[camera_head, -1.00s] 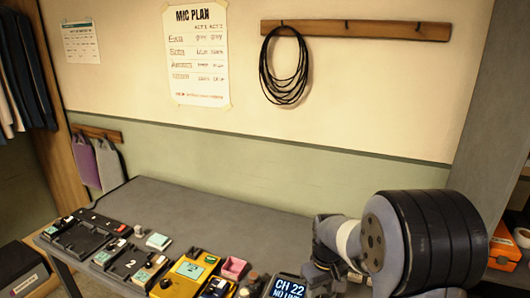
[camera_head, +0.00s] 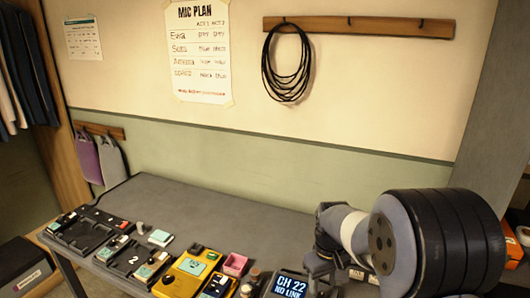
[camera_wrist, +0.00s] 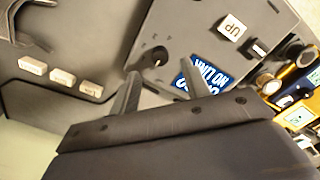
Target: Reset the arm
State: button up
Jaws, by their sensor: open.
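My gripper shows in the wrist view (camera_wrist: 160,76) with its two fingers apart and nothing between them. Beyond the fingers is a grey device with a blue screen (camera_wrist: 203,76), a black knob (camera_wrist: 154,56) and a white key marked "UP" (camera_wrist: 232,27). In the head view the same screen (camera_head: 290,286) reads "CH 22 NO LINK". My arm stands at the lower right there, over the table's right end. Its thick black joint hides part of the table, and I cannot make out the fingertips in that view.
The grey table (camera_head: 200,205) has several small devices along its front edge, including a yellow pack (camera_head: 183,272) and a pink box (camera_head: 235,264). Behind it, a coiled black cable (camera_head: 288,65) hangs from a wooden rail (camera_head: 400,27). The table's back middle is bare.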

aim_at(321, 296)
notch_tip(321, 296, up, 6)
notch_tip(321, 296, down, 10)
jog(key=shift+f, duration=0.25)
jog(key=m, duration=1.3)
jog(key=shift+m+p, duration=0.3)
jog(key=m, duration=0.4)
jog(key=shift+r+m, duration=0.3)
jog(key=shift+r, duration=0.7)
